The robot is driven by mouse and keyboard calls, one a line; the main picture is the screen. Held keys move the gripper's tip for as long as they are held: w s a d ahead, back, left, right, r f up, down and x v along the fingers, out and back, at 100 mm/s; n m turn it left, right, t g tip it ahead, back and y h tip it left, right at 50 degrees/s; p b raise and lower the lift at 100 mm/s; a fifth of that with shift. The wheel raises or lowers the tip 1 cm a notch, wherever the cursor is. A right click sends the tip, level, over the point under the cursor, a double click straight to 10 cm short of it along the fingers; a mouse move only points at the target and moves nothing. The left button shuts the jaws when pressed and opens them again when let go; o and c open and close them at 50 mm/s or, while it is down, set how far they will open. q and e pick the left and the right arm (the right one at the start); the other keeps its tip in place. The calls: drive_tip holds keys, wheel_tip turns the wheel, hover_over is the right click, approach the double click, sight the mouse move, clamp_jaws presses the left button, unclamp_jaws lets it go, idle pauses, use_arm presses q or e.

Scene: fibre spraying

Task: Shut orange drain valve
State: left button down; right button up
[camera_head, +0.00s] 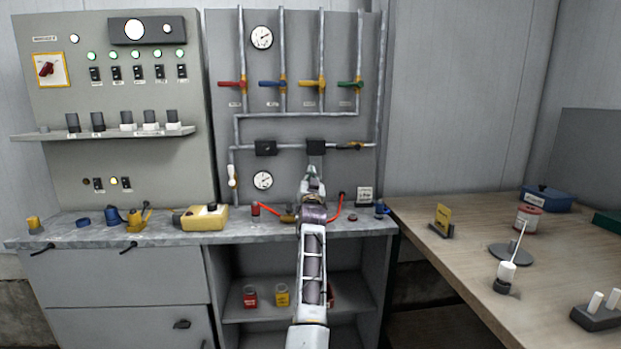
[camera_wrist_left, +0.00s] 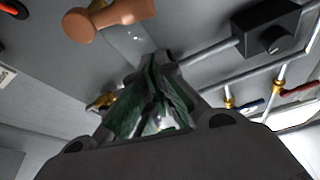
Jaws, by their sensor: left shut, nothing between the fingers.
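My left gripper (camera_head: 313,180) is in front of the lower middle of the pipe panel, just below a dark box. In the left wrist view its fingers (camera_wrist_left: 152,95) are shut with nothing between them. A blunt orange-brown handle (camera_wrist_left: 112,18) shows at the top of that view, beyond the fingertips and apart from them. I cannot tell for sure that it is the drain valve. In the head view my arm hides this spot. A small orange piece (camera_head: 287,218) shows left of my wrist, by the bench top. My right gripper is not in view.
Red (camera_head: 232,84), blue (camera_head: 270,83), yellow (camera_head: 308,82) and green (camera_head: 348,85) valve handles sit above. Two dark boxes (camera_head: 265,148) are on the pipe. A wooden table (camera_head: 460,270) is at right.

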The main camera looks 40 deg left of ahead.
use_arm(q)
drive_tip(key=v, duration=0.9)
drive_tip(key=shift+s+d+r+p, duration=0.3)
drive_tip(key=shift+d+p, duration=0.1)
drive_tip(key=shift+p, duration=0.05)
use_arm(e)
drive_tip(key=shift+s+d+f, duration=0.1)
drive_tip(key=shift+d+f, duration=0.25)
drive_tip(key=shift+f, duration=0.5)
use_arm(q)
drive_tip(key=shift+r, duration=0.15)
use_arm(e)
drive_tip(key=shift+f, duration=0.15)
